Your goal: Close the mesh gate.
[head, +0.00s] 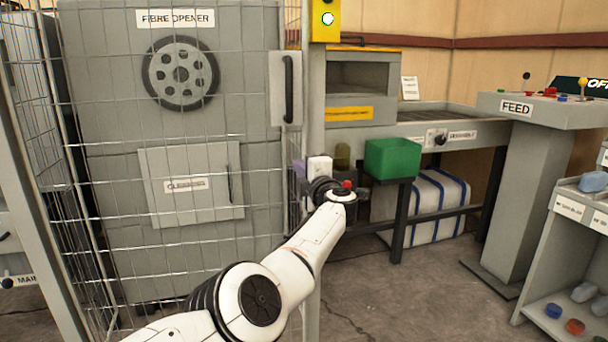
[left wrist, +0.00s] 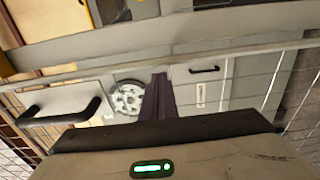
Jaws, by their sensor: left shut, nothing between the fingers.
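The mesh gate (head: 285,110) is a wire panel standing in front of the grey fibre opener. A plate with a dark upright handle (head: 289,88) sits at its right edge, beside a grey post (head: 315,110). I cannot tell whether the gate touches the post. My left gripper (head: 299,168) is low by that edge, below the handle, partly hidden by my wrist. In the left wrist view its dark fingers (left wrist: 160,98) are together and empty, and a dark handle (left wrist: 60,112) shows to their left. My right gripper is not in view.
A yellow box (head: 326,20) with a white light tops the post. The fibre opener (head: 130,120) stands behind the mesh. A green bin (head: 392,158), a feed console (head: 540,112) and a shelf (head: 570,215) stand to the right. Floor between them is clear.

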